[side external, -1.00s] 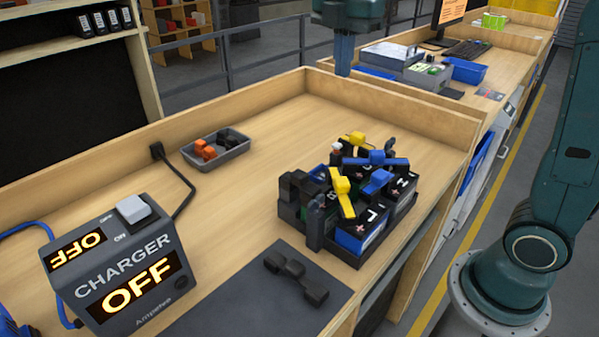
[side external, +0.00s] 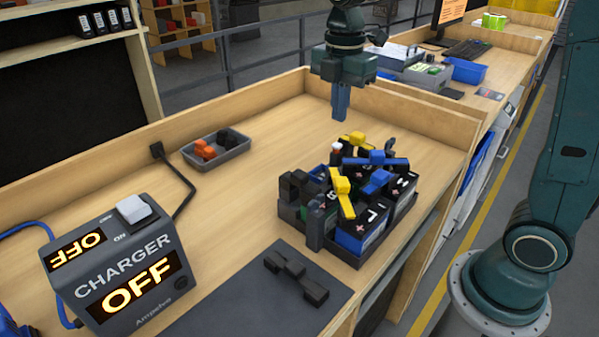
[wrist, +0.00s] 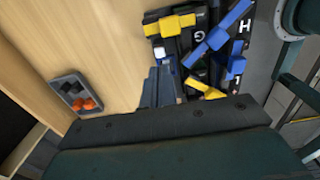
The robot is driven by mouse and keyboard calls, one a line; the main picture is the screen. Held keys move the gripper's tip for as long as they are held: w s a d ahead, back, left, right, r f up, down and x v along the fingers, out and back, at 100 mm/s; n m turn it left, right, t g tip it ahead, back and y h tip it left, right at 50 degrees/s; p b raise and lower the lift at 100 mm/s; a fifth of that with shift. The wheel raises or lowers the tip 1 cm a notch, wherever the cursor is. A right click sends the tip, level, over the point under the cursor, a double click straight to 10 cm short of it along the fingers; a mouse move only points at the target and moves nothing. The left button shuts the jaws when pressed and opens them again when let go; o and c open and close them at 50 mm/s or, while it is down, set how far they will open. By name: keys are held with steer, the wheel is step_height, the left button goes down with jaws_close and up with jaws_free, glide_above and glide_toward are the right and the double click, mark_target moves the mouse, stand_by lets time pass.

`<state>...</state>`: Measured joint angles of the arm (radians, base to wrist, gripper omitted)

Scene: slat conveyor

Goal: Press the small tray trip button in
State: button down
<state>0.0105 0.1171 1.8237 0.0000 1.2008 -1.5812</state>
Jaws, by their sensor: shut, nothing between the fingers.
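My gripper (side external: 340,117) points down with its blue-grey fingers together and empty. It hangs above the bench, behind the black battery tray (side external: 288,214) and apart from it. In the wrist view the shut fingers (wrist: 159,72) show beside the batteries. A small white-topped, button-like piece (side external: 336,147) stands at the tray's back left, below the fingertips. It also shows in the wrist view (wrist: 160,52), close to the fingertips in the picture. No label marks it as the trip button, and I cannot tell whether it is pressed in.
Batteries (side external: 362,232) with yellow and blue bars crowd the tray. A small grey tray (side external: 236,154) holds orange and black pieces. The charger (side external: 150,262), reading OFF, stands front left. A black connector (side external: 296,276) lies on the dark mat (side external: 235,305).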

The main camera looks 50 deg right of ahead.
mark_target(338, 145)
steer(key=shift+f, duration=2.65)
steer(key=shift+s+f, duration=0.15)
steer(key=shift+f, duration=1.25)
steer(key=shift+r, duration=0.1)
step_height(338, 145, up, 15)
steer(key=shift+w+r, duration=0.15)
steer(key=shift+w, duration=0.1)
